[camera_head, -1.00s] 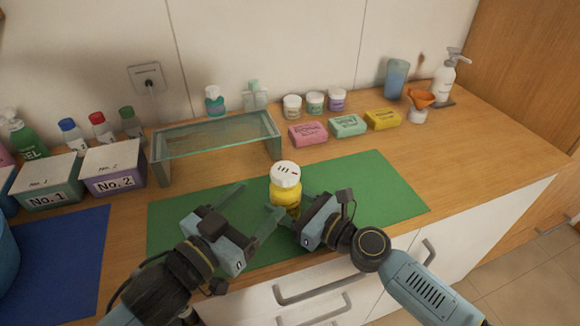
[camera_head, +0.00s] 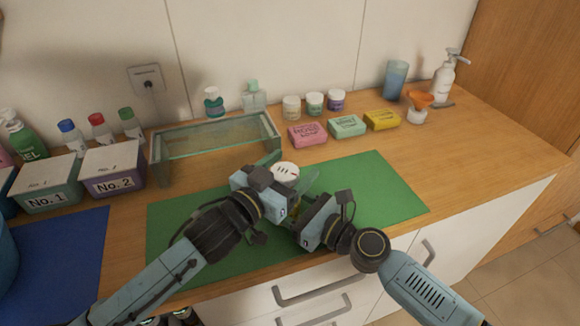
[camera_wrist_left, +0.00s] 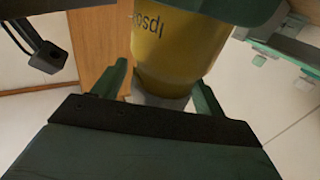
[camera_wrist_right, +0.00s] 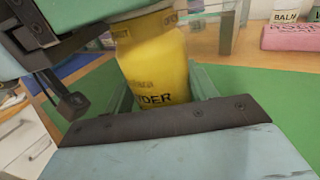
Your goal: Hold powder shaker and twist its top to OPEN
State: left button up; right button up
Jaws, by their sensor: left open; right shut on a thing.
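The powder shaker (camera_head: 286,171) is upright over the green mat, with a yellow body and a white top with holes. My right gripper (camera_wrist_right: 163,88) is shut on the yellow body, low on the shaker. My left gripper (camera_head: 288,174) is open, with its fingers on either side of the white top. The left gripper partly hides the shaker in the head view. I cannot tell whether the shaker touches the mat.
The green mat (camera_head: 375,195) is otherwise bare. A glass stand (camera_head: 160,165) is behind and left. Pink (camera_head: 308,135), mint (camera_head: 347,126) and yellow (camera_head: 382,120) soap boxes line the back right. Box No. 2 (camera_head: 112,170) stands at left.

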pick_arm(q)
jog(key=shift+w+d, duration=0.1)
jog(key=shift+w, duration=0.05)
jog(key=shift+c, duration=0.3)
jog(key=c, duration=0.9)
jog(key=shift+d+n+t+y, duration=0.1)
jog(key=shift+n+t+y, duration=0.3)
jog(key=shift+y, duration=0.1)
jog(key=shift+n+t+y, duration=0.5)
jog(key=shift+n+y, duration=0.1)
jog(key=shift+y, duration=0.2)
jog(key=shift+c, duration=0.2)
jog(key=shift+w+a+r+n+t+y, duration=0.15)
jog(key=shift+n+t+y, duration=0.25)
jog(key=shift+n+y, duration=0.35)
jog(key=shift+s+a+f+n+t+y, duration=0.15)
jog(key=shift+n+t+y, duration=0.3)
jog(key=shift+y, duration=0.5)
jog(key=shift+w+r, duration=0.1)
jog(key=o, duration=1)
jog(key=shift+a, duration=0.1)
